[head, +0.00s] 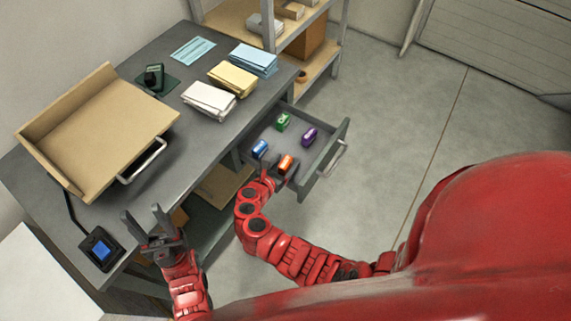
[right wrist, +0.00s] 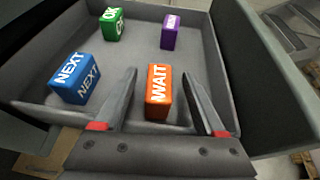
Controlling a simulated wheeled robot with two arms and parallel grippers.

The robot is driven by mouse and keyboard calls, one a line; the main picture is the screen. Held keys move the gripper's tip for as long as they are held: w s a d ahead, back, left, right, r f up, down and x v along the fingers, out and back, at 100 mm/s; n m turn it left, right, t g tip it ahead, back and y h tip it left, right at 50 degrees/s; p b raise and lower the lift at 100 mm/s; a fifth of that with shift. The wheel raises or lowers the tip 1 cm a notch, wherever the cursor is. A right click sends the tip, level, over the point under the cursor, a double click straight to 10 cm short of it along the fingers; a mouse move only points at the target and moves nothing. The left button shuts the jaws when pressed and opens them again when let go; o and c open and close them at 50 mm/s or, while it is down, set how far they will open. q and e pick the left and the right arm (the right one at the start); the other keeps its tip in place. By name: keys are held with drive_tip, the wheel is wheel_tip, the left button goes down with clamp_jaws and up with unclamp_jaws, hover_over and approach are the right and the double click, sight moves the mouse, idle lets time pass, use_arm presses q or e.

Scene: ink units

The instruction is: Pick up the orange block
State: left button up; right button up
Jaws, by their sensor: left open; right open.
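The orange block (right wrist: 158,92), marked "WAIT", stands in an open drawer (head: 321,158). In the right wrist view it is between the two spread fingers of my right gripper (right wrist: 165,100), with gaps on both sides. In the head view the orange block (head: 286,163) shows at the fingers of my right gripper (head: 279,178), which partly hide it. My right gripper is open. My left gripper (head: 145,222) is open and empty by the desk's front edge, away from the drawer.
Also in the drawer are a blue block (right wrist: 78,78) left of the orange one, a green block (right wrist: 113,24) and a purple block (right wrist: 170,31) farther back. The drawer walls stand close around. The desk (head: 205,125) holds paper stacks (head: 209,98) and a tan tray (head: 105,135).

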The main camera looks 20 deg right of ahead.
sight(289, 159)
drive_tip(key=shift+x, duration=1.55)
drive_tip(key=shift+f, duration=0.1)
clamp_jaws()
